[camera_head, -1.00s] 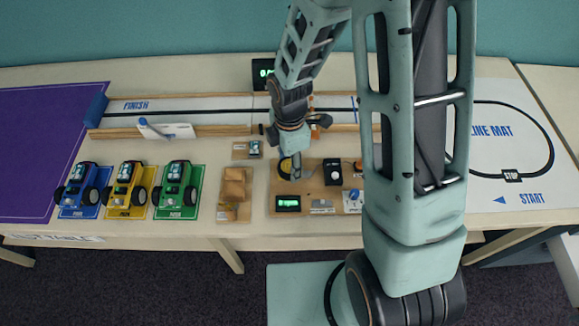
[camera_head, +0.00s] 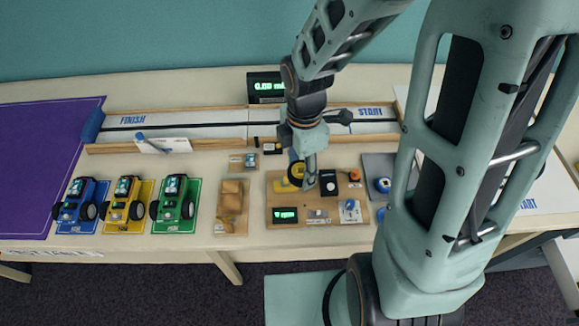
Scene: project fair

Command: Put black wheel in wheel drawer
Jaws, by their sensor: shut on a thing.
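My gripper (camera_head: 307,184) points down over the wooden parts board in the middle of the table. The wheel seems tilted up, close above a yellow patch (camera_head: 282,186) on the board; the exact gap is hard to tell. I cannot make out a labelled wheel drawer. A wooden block unit (camera_head: 230,203) stands left of the board.
The board (camera_head: 279,204) carries a black box (camera_head: 328,182) and a small green display (camera_head: 285,215). A wood-edged track (camera_head: 200,130) runs behind. My arm hides much of the right side.

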